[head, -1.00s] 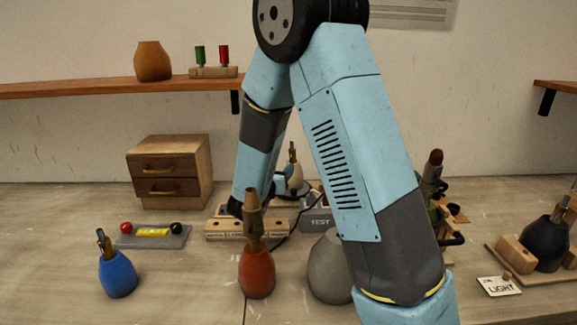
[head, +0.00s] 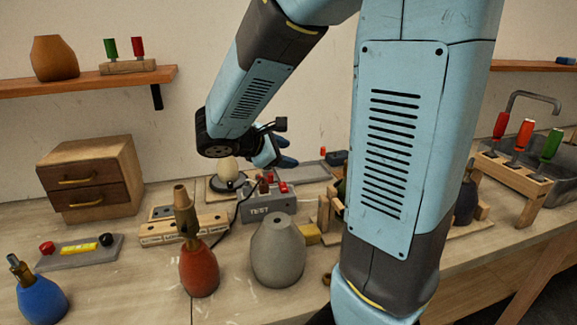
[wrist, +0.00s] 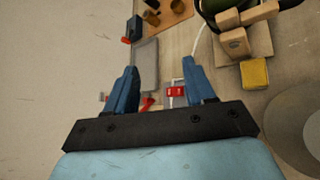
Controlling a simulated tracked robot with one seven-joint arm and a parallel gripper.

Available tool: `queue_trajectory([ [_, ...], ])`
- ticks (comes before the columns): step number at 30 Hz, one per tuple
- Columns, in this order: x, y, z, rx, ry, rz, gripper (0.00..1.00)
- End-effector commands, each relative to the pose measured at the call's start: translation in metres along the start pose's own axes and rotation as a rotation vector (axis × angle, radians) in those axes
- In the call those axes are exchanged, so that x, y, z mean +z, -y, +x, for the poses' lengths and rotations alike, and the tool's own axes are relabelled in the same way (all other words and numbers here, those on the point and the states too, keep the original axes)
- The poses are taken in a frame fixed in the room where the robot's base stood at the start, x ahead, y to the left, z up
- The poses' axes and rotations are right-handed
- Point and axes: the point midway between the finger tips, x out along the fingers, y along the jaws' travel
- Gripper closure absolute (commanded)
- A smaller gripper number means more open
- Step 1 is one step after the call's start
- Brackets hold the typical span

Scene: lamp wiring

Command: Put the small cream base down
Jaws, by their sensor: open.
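The small cream base (head: 228,171) stands upright on a dark round patch on a pale board (head: 213,192) at the back of the bench in the head view. Its top is hidden behind my wrist. My gripper (head: 274,152) is just right of the base and above the bench. In the wrist view my gripper (wrist: 160,82) has its two blue fingers spread wide with nothing between them. The cream base does not show in the wrist view.
A grey TEST box (head: 266,206) with red parts sits below my gripper. A grey base (head: 278,252), a red base (head: 199,270) and a wooden block with holes (head: 180,228) stand in front. A yellow block (wrist: 254,73) shows in the wrist view.

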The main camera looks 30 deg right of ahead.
Motion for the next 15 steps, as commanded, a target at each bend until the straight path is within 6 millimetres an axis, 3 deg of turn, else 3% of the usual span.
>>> queue_trajectory([
  [6,0.032,0.042,-0.015,-0.196,-0.132,0.308,0.46],
  [15,0.052,0.087,-0.054,-0.442,-0.341,0.734,0.46],
])
